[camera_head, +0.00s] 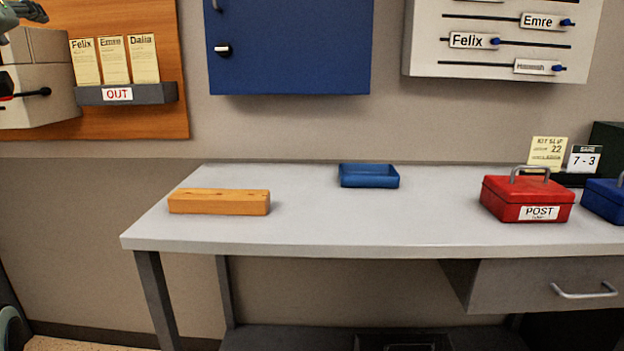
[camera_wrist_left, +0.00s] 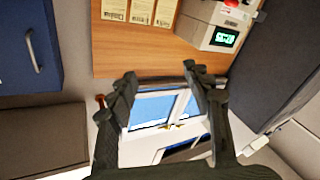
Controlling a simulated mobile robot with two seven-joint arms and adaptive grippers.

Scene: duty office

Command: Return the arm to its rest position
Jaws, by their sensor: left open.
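My left gripper (camera_wrist_left: 160,78) shows in the left wrist view with its two dark fingers spread apart and nothing between them. A small part of what looks like my left arm (camera_head: 22,10) shows in the top left corner of the head view, high above the table and near the wall board. Its fingers cannot be made out clearly there. My right gripper is in neither view.
The grey table (camera_head: 330,225) carries a wooden block (camera_head: 219,202), a blue tray (camera_head: 368,176) and a red POST box (camera_head: 526,199). A blue cabinet (camera_head: 290,50) and a cork-coloured board (camera_head: 160,120) with an OUT rack (camera_head: 127,94) hang on the wall.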

